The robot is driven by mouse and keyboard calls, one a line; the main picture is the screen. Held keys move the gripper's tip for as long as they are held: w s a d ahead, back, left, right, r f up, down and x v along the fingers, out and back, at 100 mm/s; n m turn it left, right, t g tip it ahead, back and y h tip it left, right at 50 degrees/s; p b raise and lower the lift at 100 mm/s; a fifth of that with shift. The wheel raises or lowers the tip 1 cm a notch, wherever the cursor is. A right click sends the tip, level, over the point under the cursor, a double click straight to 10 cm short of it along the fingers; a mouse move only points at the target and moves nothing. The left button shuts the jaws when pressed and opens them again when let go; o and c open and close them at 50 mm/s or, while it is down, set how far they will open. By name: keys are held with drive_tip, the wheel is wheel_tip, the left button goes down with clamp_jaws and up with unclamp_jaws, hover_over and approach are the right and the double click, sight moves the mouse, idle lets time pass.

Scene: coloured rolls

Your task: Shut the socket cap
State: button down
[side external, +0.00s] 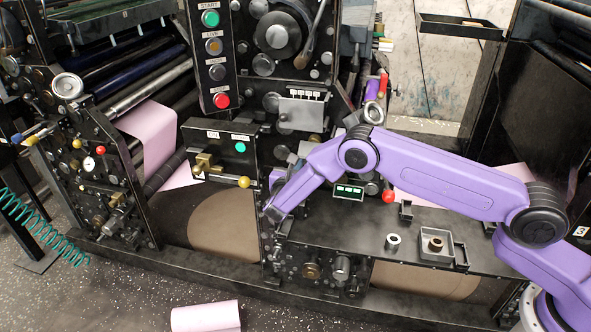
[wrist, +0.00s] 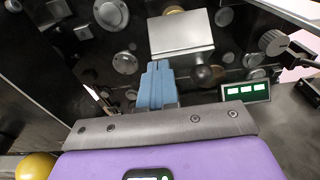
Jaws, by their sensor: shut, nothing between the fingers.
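My gripper shows in the wrist view (wrist: 157,68), its two blue fingers side by side and shut with nothing between them. A silver metal flap (wrist: 181,36), which looks like the socket cap, is just beyond the fingertips on the machine's dark panel. A dark round knob (wrist: 206,75) shows below its lower edge. I cannot tell whether the fingertips touch the flap, or how far it is open; any socket behind it is hidden.
A green-lit display (wrist: 246,91) is right of the fingers; the side view shows it too (side external: 349,191). A yellow ball knob (side external: 244,182) and a red ball knob (side external: 388,196) stick out nearby. A metal cup (side external: 393,243) and a small tray (side external: 457,258) sit on the ledge. A pink roll (side external: 206,317) lies on the floor.

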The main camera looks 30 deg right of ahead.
drive_tip(key=shift+r, duration=0.1)
drive_tip(key=shift+r, duration=0.25)
